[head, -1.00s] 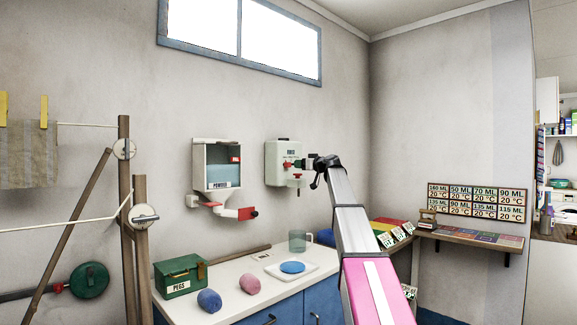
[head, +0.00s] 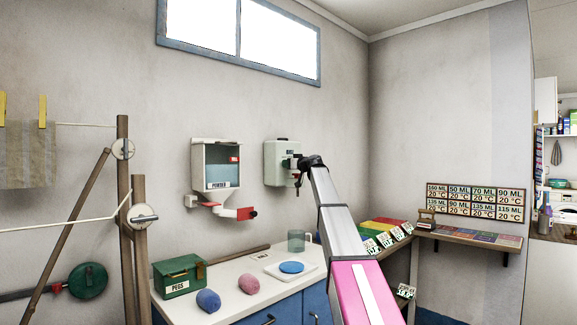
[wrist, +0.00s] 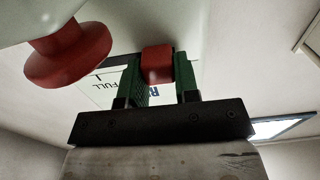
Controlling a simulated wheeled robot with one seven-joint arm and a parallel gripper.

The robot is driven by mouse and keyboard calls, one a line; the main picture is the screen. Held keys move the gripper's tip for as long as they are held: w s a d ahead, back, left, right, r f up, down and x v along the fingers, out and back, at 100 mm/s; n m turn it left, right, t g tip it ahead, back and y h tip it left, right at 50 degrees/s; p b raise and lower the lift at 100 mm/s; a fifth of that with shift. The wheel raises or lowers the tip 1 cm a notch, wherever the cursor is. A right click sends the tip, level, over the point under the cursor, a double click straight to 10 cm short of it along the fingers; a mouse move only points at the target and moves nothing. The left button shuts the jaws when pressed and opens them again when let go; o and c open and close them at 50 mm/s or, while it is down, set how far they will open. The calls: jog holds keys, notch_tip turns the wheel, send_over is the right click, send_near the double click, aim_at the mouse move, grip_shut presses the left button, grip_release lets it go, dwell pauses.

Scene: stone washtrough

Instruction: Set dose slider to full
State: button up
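The pale dispenser box (head: 276,163) hangs on the back wall in the head view, partly hidden by my arm. My gripper (head: 297,176) is at its front right side, small and dark there. In the wrist view my gripper (wrist: 160,75) has its two green fingers on either side of a red block-shaped slider knob (wrist: 158,62), with no clear gap. The white label (wrist: 100,92) behind shows FULL upside down with a short line, left of the knob. Other lettering is mostly hidden by the fingers.
A large round red knob (wrist: 68,55) sticks out left of my fingers in the wrist view. A powder dispenser (head: 217,166) hangs to the left on the wall. A glass jug (head: 297,241) and white tray (head: 310,270) stand on the counter below.

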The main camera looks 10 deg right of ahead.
grip_shut()
jog(key=w+d, duration=0.5)
jog(key=d, duration=0.1)
jog(key=shift+d, duration=0.4)
jog(key=o, duration=0.9)
grip_release()
jog(key=shift+d, duration=0.1)
jog(key=shift+c, duration=0.2)
jog(key=shift+s, duration=0.15)
jog(key=v, duration=1)
jog(key=shift+s+d, duration=0.2)
